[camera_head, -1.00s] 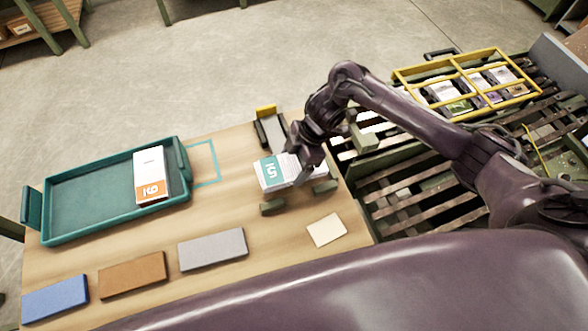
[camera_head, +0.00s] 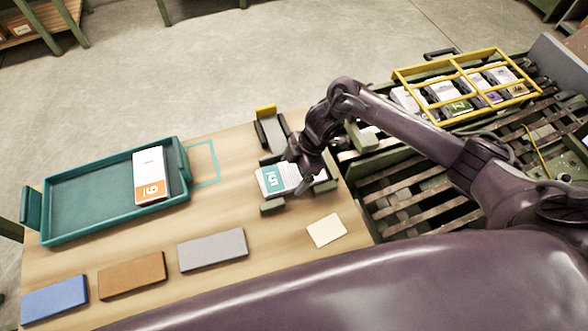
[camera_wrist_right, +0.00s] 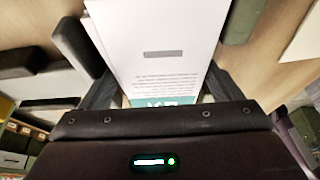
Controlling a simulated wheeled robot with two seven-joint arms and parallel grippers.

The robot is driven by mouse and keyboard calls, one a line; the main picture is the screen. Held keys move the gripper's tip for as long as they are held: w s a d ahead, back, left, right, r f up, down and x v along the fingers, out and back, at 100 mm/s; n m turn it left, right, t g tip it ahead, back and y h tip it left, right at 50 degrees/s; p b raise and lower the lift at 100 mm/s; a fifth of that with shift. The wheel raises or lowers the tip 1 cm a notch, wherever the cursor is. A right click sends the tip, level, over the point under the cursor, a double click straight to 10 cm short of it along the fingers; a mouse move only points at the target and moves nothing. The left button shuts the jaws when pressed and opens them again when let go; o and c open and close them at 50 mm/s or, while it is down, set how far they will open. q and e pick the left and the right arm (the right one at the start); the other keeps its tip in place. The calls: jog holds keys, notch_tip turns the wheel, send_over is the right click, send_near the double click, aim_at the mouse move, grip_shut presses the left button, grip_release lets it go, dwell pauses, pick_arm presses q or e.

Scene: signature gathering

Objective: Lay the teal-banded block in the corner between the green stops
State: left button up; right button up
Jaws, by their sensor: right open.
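The teal-banded block (camera_head: 272,181), white with a teal band, lies on the wooden table near its right end. Green stops sit near it: one (camera_head: 272,207) at its near side and one (camera_head: 326,186) to its right. My right gripper (camera_head: 303,176) is over the block's right part, partly hiding it. In the right wrist view the block (camera_wrist_right: 160,30) lies between the open fingers of my gripper (camera_wrist_right: 155,75), and a green stop (camera_wrist_right: 242,20) shows close to its right. I cannot tell whether the block touches both stops. My left gripper is not in view.
A teal tray (camera_head: 90,222) holds an orange-banded block (camera_head: 150,175). A teal outline (camera_head: 216,165) is empty. Blue (camera_head: 55,299), brown (camera_head: 132,275) and grey (camera_head: 212,250) pads and a cream card (camera_head: 326,230) lie along the near side.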

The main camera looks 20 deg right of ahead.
jog(key=p+v, duration=0.1)
jog(key=v, duration=1.1)
jog(key=shift+r, duration=0.2)
